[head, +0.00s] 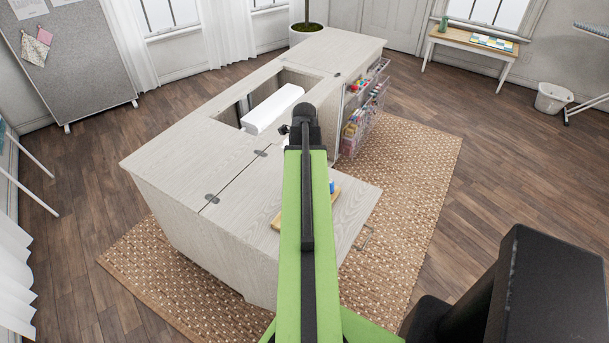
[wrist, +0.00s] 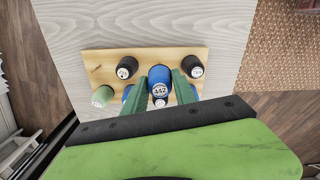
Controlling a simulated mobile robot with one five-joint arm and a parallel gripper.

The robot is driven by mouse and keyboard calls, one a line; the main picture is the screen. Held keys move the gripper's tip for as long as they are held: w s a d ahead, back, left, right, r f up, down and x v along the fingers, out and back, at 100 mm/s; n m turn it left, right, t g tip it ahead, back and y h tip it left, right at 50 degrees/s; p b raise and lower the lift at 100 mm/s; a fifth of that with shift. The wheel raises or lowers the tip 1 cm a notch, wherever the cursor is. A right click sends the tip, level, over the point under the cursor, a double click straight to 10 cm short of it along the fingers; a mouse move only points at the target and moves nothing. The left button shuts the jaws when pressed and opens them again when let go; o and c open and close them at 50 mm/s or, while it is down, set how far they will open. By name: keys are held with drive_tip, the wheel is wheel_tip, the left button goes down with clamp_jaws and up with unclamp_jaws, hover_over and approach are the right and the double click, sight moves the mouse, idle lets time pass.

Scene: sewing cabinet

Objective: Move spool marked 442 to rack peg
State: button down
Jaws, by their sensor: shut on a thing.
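The blue spool marked 442 (wrist: 160,76) is between the two green fingers of my gripper (wrist: 167,88) in the wrist view. The gripper is shut on it. The spool is over the wooden rack (wrist: 103,60) and looks larger than the other spools; I cannot tell whether it touches the rack. A bare peg (wrist: 96,68) seems to show at the rack's upper left. In the head view my arm hides the spool and most of the rack (head: 277,221).
Dark spools (wrist: 127,68) (wrist: 196,69) stand left and right of the held one, and a green spool (wrist: 102,97) at the left. Blue spools are partly hidden by the fingers. The rack lies on the pale cabinet leaf (head: 240,190). A wire basket (head: 357,130) hangs behind.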

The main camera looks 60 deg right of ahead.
drive_tip(key=shift+f+b, duration=0.7)
drive_tip(key=shift+b, duration=0.15)
drive_tip(key=shift+f, duration=0.1)
drive_tip(key=shift+f+b, duration=1.35)
drive_tip(key=shift+b, duration=0.1)
drive_tip(key=c, duration=0.9)
unclamp_jaws()
wheel_tip(320, 180, up, 17)
drive_tip(key=p, duration=1.7)
drive_tip(key=shift+r, duration=0.2)
